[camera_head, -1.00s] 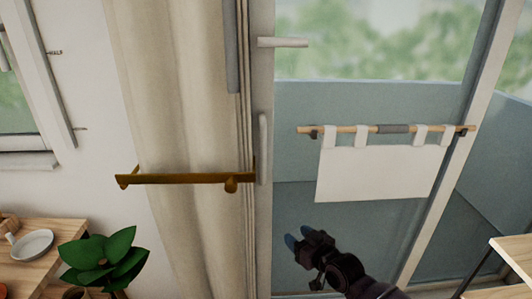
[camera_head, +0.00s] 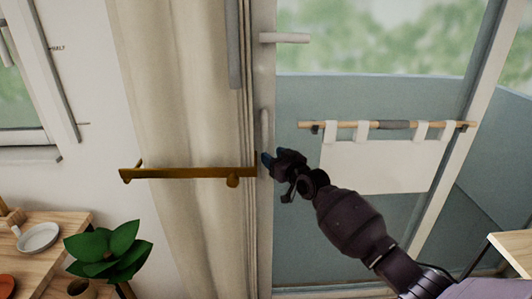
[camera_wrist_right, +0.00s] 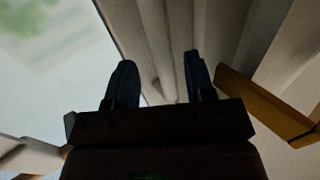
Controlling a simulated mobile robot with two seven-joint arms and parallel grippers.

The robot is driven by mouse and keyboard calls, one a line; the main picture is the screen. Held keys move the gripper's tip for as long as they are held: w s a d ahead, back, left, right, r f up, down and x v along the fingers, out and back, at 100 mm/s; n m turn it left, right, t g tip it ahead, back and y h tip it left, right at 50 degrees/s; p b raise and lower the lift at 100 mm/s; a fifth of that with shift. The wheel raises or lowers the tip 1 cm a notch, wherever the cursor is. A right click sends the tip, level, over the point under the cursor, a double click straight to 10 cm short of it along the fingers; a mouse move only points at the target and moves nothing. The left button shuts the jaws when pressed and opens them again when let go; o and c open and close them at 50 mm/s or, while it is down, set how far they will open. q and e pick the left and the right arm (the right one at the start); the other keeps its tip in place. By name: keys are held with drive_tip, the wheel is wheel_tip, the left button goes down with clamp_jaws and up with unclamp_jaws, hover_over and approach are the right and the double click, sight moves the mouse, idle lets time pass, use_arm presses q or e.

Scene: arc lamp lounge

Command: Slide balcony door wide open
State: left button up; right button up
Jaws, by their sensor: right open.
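The balcony door has a glass pane (camera_head: 400,85) and a pale frame post (camera_head: 263,220) at its left side. A light vertical handle (camera_head: 265,128) is on that post. My right gripper (camera_head: 268,160) is open at the lower end of the handle, and in the head view it overlaps the post; I cannot tell whether it touches. The handle cannot be made out between the fingers. My left gripper is not in view.
A brass bar (camera_head: 190,173) sticks out across the beige curtain (camera_head: 170,80), its end close to my right gripper. It also shows in the right wrist view (camera_wrist_right: 262,105). A white cloth (camera_head: 375,167) hangs from a wooden rod on the door. A plant (camera_head: 108,250) stands lower left.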

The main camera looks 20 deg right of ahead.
sight(267, 151)
drive_tip(key=shift+b+x, duration=0.35)
drive_tip(key=shift+x, duration=1.75)
clamp_jaws()
